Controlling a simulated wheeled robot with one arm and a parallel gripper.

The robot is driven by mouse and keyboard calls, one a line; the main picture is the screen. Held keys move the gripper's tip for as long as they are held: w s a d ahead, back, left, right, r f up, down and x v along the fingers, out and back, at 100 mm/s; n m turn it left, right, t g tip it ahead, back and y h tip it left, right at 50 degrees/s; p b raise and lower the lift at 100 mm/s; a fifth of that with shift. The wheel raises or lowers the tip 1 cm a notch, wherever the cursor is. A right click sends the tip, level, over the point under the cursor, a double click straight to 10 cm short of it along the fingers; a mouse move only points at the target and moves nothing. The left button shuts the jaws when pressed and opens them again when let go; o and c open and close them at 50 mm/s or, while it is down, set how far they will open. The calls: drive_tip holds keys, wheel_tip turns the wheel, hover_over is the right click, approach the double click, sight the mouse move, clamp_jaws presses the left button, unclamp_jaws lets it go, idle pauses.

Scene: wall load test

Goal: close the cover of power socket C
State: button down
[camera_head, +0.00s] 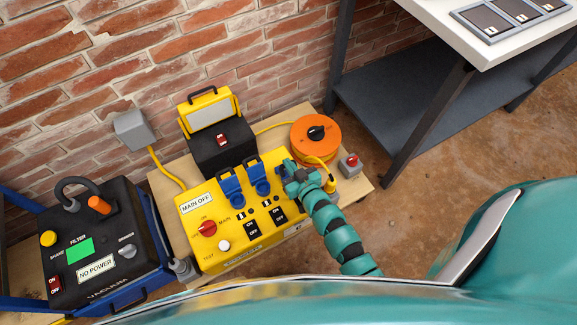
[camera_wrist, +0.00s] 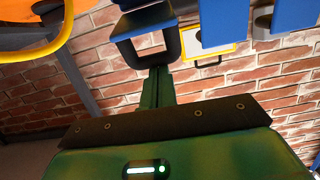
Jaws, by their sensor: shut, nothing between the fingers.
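The yellow power box (camera_head: 215,253) stands on a low wooden bench. Two blue socket covers (camera_head: 231,190) (camera_head: 258,180) stand raised at its back edge. My gripper (camera_head: 289,170) is at the box's back right corner, to the right of these covers, and hides what lies beneath it. No letter C is readable, and a third socket is not clear in the head view. In the wrist view, my gripper (camera_wrist: 155,85) is shut and points at a blue part (camera_wrist: 145,20) near the top. Whether they touch cannot be told.
An orange cable reel (camera_head: 316,138) stands close behind my gripper. A black case with a yellow lid (camera_head: 222,150) is behind the box. A black vacuum unit (camera_head: 100,245) is on the left. A grey-legged table (camera_head: 450,95) is at right; the floor before it is clear.

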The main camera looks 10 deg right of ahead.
drive_tip(key=shift+s+d+f+b, duration=0.25)
drive_tip(key=shift+s+f+b, duration=0.25)
drive_tip(key=shift+s+f, duration=0.1)
drive_tip(key=shift+s+d+f+b, duration=0.25)
drive_tip(key=shift+s+f+b, duration=0.2)
drive_tip(key=shift+s+f, duration=0.3)
drive_tip(key=shift+f, duration=0.15)
wheel_tip(320, 180, up, 5)
drive_tip(key=w+p, duration=0.1)
drive_tip(key=p, duration=0.2)
drive_tip(key=s+d+f+p, duration=0.1)
drive_tip(key=s+d, duration=0.2)
drive_tip(key=s, duration=0.6)
drive_tip(key=shift+d+f, duration=0.25)
drive_tip(key=shift+f, duration=0.1)
